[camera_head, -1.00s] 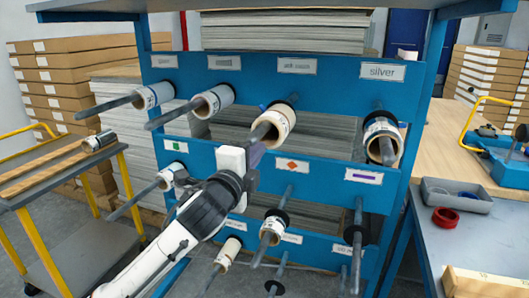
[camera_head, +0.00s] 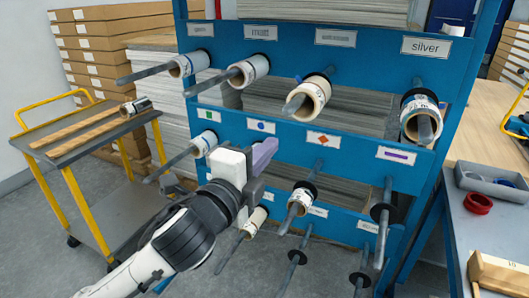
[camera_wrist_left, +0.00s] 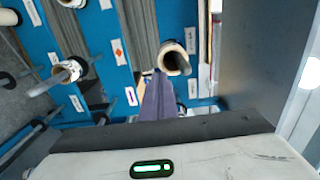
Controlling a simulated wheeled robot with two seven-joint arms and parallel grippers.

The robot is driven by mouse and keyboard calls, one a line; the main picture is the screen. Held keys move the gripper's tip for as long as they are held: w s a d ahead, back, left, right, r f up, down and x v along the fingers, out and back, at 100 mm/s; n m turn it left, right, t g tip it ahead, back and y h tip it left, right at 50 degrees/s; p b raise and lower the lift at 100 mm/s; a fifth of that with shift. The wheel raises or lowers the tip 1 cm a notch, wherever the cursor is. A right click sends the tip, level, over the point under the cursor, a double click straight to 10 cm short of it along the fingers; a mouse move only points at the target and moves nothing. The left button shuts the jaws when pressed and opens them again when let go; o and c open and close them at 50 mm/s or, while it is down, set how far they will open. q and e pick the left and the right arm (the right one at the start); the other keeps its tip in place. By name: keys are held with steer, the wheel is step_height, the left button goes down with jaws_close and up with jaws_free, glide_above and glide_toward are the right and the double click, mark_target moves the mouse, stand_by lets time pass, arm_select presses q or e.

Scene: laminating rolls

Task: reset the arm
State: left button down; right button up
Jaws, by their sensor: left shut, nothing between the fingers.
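My left gripper (camera_head: 262,157) is in front of the middle of the blue rack (camera_head: 340,149), with its purple-grey fingers shut and empty. The fingers also show in the left wrist view (camera_wrist_left: 158,98), pointing toward the rack. Smaller rolls (camera_head: 301,200) hang lower. My right gripper is not in view.
A grey cart (camera_head: 80,131) with yellow rails stands at the left, carrying wooden strips and a small roll (camera_head: 137,106). A workbench at the right holds a grey tray (camera_head: 492,187), a red ring (camera_head: 478,204) and a wooden block (camera_head: 500,272). Bare pegs stick out from the rack.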

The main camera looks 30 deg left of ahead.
arm_select(q)
steer(key=s+d+f+n+g+h, duration=0.1)
steer(key=s+f+n+g, duration=0.15)
steer(key=f, duration=0.75)
steer(key=s+d+f+n+g+h, duration=0.1)
steer(key=s+d+f+n+g, duration=0.15)
steer(key=f, duration=0.65)
steer(key=s+d+f+n+g, duration=0.1)
steer(key=s+f+n, duration=0.2)
steer(key=f, duration=0.7)
steer(key=s+d+f+n+g, duration=0.2)
steer(key=s+f+n, duration=0.5)
steer(key=s+f, duration=0.8)
steer(key=shift+s+f+n+g+h, duration=0.15)
steer(key=shift+f+n+g+h, duration=0.3)
steer(key=shift+g, duration=0.25)
